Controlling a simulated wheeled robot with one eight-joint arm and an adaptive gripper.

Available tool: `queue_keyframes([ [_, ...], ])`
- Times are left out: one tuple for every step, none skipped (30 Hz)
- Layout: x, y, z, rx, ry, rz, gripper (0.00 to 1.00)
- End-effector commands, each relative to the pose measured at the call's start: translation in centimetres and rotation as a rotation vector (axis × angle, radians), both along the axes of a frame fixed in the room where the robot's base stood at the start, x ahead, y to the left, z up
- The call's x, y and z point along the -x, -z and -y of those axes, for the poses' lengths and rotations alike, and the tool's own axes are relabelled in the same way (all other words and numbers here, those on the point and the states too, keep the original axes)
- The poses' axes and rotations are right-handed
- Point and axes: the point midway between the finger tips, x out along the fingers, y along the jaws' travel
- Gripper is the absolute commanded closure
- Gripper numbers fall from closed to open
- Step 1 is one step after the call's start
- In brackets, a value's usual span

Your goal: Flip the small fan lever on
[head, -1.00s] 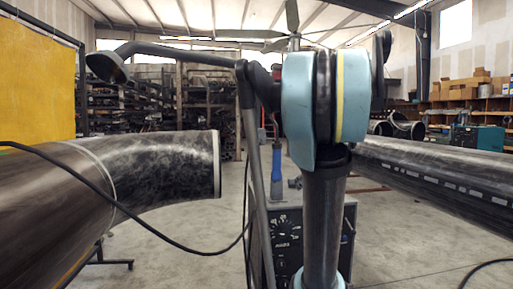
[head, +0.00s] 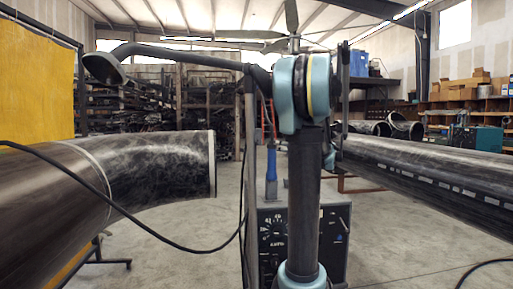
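A dark welding machine (head: 268,270) stands on the floor at the centre of the head view. Its front panel carries a dial (head: 272,236) and small controls, but I cannot tell which one is the fan lever. My own arm stands upright in front of the machine and hides the middle of the panel. The panel's left and right strips show on either side of it. My gripper cannot be made out in this view.
A blue-handled tool (head: 271,163) stands upright at the machine's top. A curved dark pipe (head: 165,165) reaches in from the left, with a black cable (head: 150,222) across the front. Long dark pipes (head: 430,170) lie to the right.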

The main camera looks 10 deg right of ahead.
Motion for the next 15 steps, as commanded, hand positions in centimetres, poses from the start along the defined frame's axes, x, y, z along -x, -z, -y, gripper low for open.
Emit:
queue_keyframes([
  [-0.7,0.0,-0.5,0.0,-0.003,0.0,0.62],
  [-1.1,0.0,-0.8,0.0,-0.002,0.0,0.62],
  [-1.7,0.0,-1.1,0.0,-0.003,0.0,0.62],
  [-2.1,0.0,-1.4,0.0,-0.002,0.0,0.62],
  [-2.5,0.0,-1.6,0.0,-0.001,-0.001,0.62],
  [-3.0,0.0,-2.1,0.0,-0.002,0.0,0.62],
  [-3.4,0.0,-2.3,0.0,-0.001,-0.001,0.62],
  [-3.9,0.0,-2.5,0.001,0.0,-0.001,0.62],
  [-4.5,0.0,-3.0,0.0,-0.001,-0.001,0.62],
  [-4.9,0.0,-3.3,0.0,-0.001,-0.001,0.62],
  [-5.3,0.0,-3.5,0.001,0.0,-0.001,0.62],
  [-5.9,0.0,-4.0,0.001,-0.001,-0.001,0.62],
  [-6.4,0.0,-4.2,0.001,-0.001,-0.001,0.62],
  [-6.8,0.0,-4.5,0.001,0.0,-0.001,0.62],
  [-7.4,0.0,-4.9,0.001,-0.001,-0.001,0.62],
])
